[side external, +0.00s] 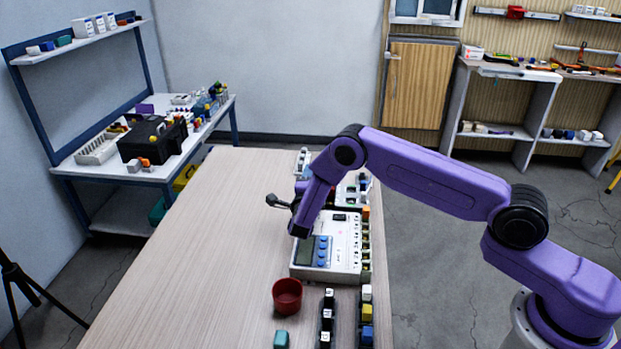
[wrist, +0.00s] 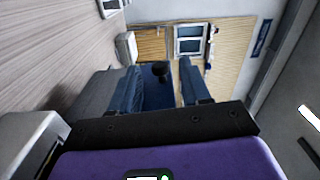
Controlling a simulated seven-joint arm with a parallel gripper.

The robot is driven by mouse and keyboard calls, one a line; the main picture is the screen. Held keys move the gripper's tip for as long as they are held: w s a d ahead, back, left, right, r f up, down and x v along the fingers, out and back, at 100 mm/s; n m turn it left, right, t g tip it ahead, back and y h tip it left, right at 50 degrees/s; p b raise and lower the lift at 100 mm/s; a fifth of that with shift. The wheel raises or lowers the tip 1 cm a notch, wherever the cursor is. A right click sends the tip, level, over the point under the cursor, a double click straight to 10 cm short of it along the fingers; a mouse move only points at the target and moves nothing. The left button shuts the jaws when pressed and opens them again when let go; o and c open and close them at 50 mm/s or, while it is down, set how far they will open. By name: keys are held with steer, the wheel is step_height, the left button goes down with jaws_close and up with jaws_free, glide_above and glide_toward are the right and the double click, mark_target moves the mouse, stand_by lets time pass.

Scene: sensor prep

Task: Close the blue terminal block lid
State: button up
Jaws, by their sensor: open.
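In the wrist view my gripper (wrist: 158,70) is open, with its two blue-grey fingers apart. A dark blue surface (wrist: 158,96) and a small black knob (wrist: 160,70) show between the fingers; the blue surface may be the lid, but I cannot tell for sure. In the side view my arm's end hangs over the back left of a white device (side external: 341,240) with a grey display and blue buttons. A small blue-purple patch (side external: 301,186) shows behind my arm there. The terminal block and the lid's angle are mostly hidden by my arm, and contact is not visible.
A red cup (side external: 287,296) stands in front of the white device. Small blocks in black holders (side external: 327,316) and a teal block (side external: 281,340) lie at the near edge. The left of the wooden table (side external: 190,250) is clear. A side bench (side external: 140,165) stands far left.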

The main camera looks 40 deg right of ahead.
steer(key=shift+w+d, duration=0.25)
steer(key=shift+d, duration=0.05)
jaws_close()
